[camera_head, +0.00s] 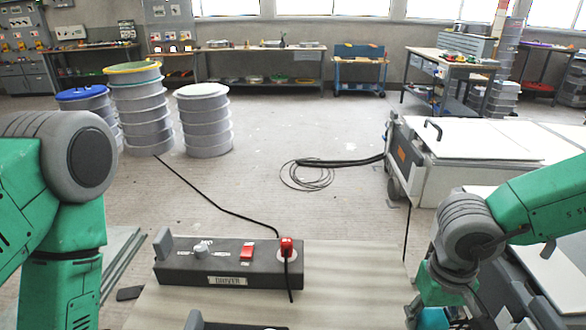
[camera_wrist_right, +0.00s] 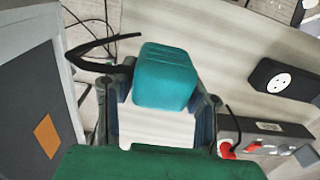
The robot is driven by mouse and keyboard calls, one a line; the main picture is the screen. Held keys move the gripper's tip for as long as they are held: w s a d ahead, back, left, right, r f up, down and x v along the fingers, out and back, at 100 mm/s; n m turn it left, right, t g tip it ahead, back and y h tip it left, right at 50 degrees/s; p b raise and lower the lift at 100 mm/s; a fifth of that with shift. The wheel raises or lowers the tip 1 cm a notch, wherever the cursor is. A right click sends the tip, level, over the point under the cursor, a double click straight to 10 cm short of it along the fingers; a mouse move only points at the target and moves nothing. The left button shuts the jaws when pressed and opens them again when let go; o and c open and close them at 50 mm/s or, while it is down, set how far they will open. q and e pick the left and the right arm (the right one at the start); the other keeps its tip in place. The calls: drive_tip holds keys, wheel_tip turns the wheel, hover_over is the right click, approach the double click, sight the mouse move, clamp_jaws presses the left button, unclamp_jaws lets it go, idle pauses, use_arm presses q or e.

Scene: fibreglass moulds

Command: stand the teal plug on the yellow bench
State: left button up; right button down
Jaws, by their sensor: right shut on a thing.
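The teal plug (camera_wrist_right: 165,76) shows in the right wrist view as a rounded block, between the fingers of my right gripper (camera_wrist_right: 165,105). The gripper is shut on it. I see no clearly yellow bench; the near top looks pale beige. My left gripper is out of view.
A black socket block (camera_wrist_right: 286,80) shows in the right wrist view. A white-topped cabinet (camera_head: 480,140) stands beyond on the right. The right part of the bench top is clear.

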drive_tip(key=w+f+b, duration=0.1)
drive_tip(key=f+b, duration=0.1)
drive_tip(key=f, duration=0.2)
drive_tip(key=w+f+b, duration=0.1)
drive_tip(key=f, duration=0.2)
drive_tip(key=w+a+f+b, duration=0.1)
drive_tip(key=f+b, duration=0.1)
drive_tip(key=f, duration=0.2)
drive_tip(key=shift+w+f+b, duration=0.35)
wheel_tip(320, 180, down, 4)
drive_tip(key=shift+a+f+b, duration=0.1)
drive_tip(key=shift+b, duration=0.6)
drive_tip(key=c, duration=1)
unclamp_jaws()
